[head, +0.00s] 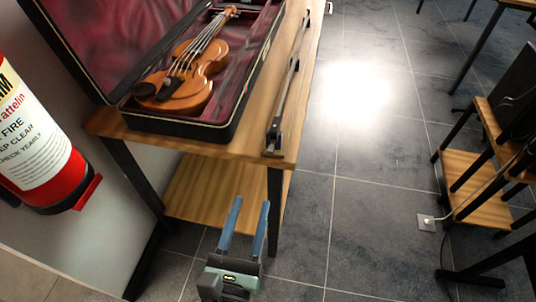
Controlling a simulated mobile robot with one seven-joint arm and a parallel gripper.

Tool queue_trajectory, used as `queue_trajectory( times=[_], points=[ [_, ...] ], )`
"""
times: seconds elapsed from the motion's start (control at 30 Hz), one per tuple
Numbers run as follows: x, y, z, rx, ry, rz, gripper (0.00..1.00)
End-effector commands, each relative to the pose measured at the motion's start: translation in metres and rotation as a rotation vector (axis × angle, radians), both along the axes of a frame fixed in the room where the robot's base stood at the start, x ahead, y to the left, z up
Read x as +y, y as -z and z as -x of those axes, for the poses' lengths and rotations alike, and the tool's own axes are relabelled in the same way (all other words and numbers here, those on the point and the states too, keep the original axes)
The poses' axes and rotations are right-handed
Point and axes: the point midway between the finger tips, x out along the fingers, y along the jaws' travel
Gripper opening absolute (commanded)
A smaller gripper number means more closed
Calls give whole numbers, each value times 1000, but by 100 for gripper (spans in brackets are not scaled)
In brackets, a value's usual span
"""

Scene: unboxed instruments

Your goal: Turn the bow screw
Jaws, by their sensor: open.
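The bow (289,80) lies along the right edge of a wooden table, beside the violin case. Its near end, where the screw would be (269,150), is close to the table's front right corner; the screw itself is too small to make out clearly. My gripper (246,218) is below the tabletop level in the picture, in front of the table's near right leg. Its two blue fingers point up and away, apart and empty. It touches neither the bow nor the table as far as I can tell.
An open case (225,130) with red lining holds a violin (190,75). The table (190,144) has a lower shelf (205,190). A red fire extinguisher (40,150) hangs at left. Wooden shelving (465,175) stands at right. Tiled floor (375,170) between is clear.

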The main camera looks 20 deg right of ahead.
Motion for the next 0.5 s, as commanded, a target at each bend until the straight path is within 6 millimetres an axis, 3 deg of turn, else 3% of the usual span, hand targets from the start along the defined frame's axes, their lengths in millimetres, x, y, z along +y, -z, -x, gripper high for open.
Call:
queue_trajectory(
  times=[0.23, 0.5],
  points=[
    [-11, 8, -7, -12, 23, -88, 47],
    [-40, 7, -51, -13, 23, -84, 47]
  ],
)
